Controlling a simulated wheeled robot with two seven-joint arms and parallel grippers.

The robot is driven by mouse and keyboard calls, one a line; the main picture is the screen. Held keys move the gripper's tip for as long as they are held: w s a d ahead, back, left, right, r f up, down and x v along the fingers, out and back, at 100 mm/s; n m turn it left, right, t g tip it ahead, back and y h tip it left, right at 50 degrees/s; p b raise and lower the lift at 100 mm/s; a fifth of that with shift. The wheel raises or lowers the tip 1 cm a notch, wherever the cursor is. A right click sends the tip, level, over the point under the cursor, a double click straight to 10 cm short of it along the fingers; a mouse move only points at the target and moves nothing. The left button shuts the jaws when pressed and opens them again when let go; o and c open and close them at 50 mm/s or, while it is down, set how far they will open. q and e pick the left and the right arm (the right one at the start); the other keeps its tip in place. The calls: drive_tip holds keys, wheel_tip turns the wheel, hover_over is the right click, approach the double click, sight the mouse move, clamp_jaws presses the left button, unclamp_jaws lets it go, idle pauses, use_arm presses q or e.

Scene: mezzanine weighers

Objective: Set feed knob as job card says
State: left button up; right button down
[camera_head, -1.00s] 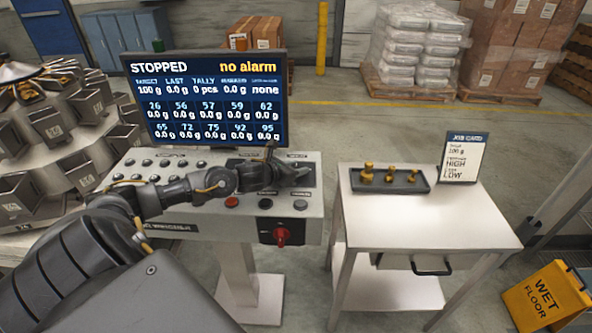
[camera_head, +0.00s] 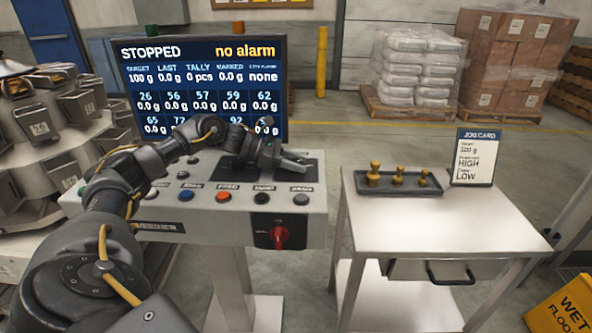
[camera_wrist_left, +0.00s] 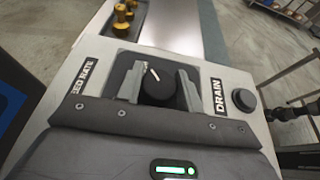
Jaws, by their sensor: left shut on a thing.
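My left gripper (camera_head: 290,162) is over the right rear of the weigher's control panel (camera_head: 205,205). In the left wrist view its two fingers stand on either side of a round black knob (camera_wrist_left: 158,92), shut on it. The knob has a white pointer line, tilted a little to the left in that view. A partly cut label reading "EED RATE" (camera_wrist_left: 84,78) is beside it. In the head view the gripper hides the knob.
The screen (camera_head: 200,85) reads STOPPED and no alarm. A DRAIN label (camera_wrist_left: 219,97) and a black button (camera_wrist_left: 243,100) are beside the knob. A red switch (camera_head: 279,237) is on the panel front. A tray (camera_head: 400,188) of brass weights sits on the side table (camera_head: 440,225).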

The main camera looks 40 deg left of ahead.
use_arm(q)
drive_tip(key=shift+r+m+g+h, duration=0.1)
drive_tip(key=shift+m+g+h, duration=0.5)
drive_tip(key=shift+m+g, duration=0.3)
use_arm(e)
drive_tip(key=shift+w+d+f, duration=0.1)
drive_tip(key=shift+d+f, duration=0.05)
drive_tip(key=shift+d, duration=0.55)
drive_tip(key=shift+a, duration=0.5)
use_arm(q)
drive_tip(key=o, duration=1)
drive_tip(key=shift+a, duration=0.1)
drive_tip(key=shift+s+a+b, duration=0.15)
drive_tip(key=shift+a+b, duration=0.15)
drive_tip(key=v, duration=0.8)
drive_tip(key=shift+a+r, duration=0.2)
drive_tip(key=shift+r, duration=0.15)
drive_tip(key=shift+s+a+r, duration=0.1)
drive_tip(key=shift+s+a, duration=0.2)
drive_tip(key=shift+a, duration=0.15)
drive_tip(key=shift+s+a, duration=0.1)
drive_tip(key=shift+a, duration=0.05)
use_arm(e)
drive_tip(key=shift+d+f, duration=0.25)
drive_tip(key=shift+d, duration=0.1)
